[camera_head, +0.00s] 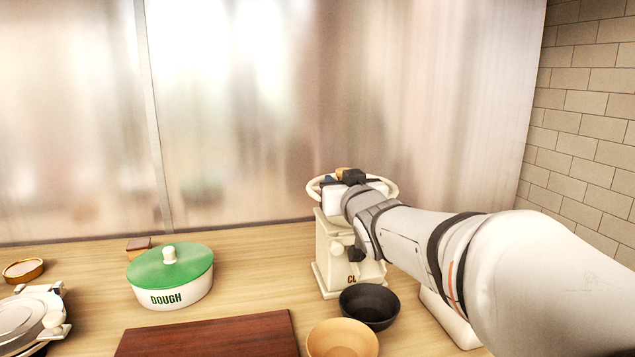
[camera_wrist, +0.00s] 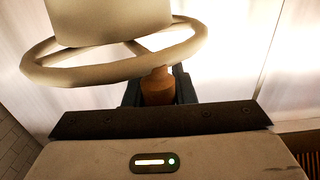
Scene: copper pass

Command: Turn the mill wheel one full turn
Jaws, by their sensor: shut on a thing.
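The cream mill (camera_head: 328,245) stands on the counter right of centre, with a cream wheel (camera_head: 314,190) on top. Lettering on its front is mostly hidden by my arm. My gripper (camera_head: 343,177) is at the wheel, seen from behind. In the wrist view the wheel's ring (camera_wrist: 50,75) and a thick cream hub or body fill the top left. A brown wooden handle (camera_wrist: 158,86) at the ring's near side sits between the dark fingers of my gripper (camera_wrist: 158,97), which is shut on it.
A black bowl (camera_head: 370,306) and a tan bowl (camera_head: 342,340) stand close in front of the mill. A green-lidded dough pot (camera_head: 171,298), a dark red board (camera_head: 215,340) and a white plate-like device (camera_head: 22,318) lie left. A metal wall is behind.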

